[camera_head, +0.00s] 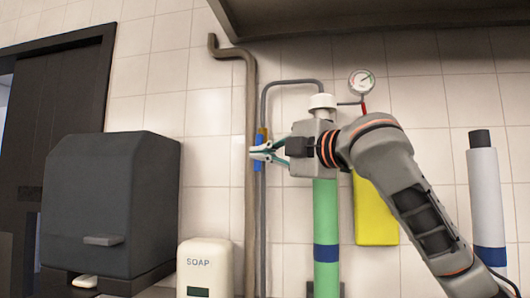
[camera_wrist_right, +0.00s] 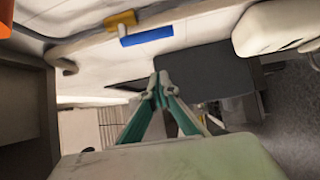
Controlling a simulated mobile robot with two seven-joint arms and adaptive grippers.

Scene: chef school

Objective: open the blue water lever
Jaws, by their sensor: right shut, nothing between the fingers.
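The blue lever (camera_head: 259,140) hangs along the thin grey pipe on the wall, below a brass valve body (camera_head: 262,131). In the right wrist view the blue lever (camera_wrist_right: 147,37) lies parallel to the pipe, beside the brass valve (camera_wrist_right: 121,20). My right gripper (camera_head: 253,153) is shut and empty, pointing left. In the head view its fingers cross in front of the lever and hide its middle. In the right wrist view the fingertips (camera_wrist_right: 160,82) appear apart from the lever. Contact cannot be told. My left gripper is in neither view.
A thick brown pipe (camera_head: 251,205) runs just left of the lever. A soap dispenser (camera_head: 205,257) and a dark box-like appliance (camera_head: 95,200) stand lower left. A green cylinder (camera_head: 326,225), yellow panel (camera_head: 375,215) and gauge (camera_head: 361,81) are behind or near my right arm.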

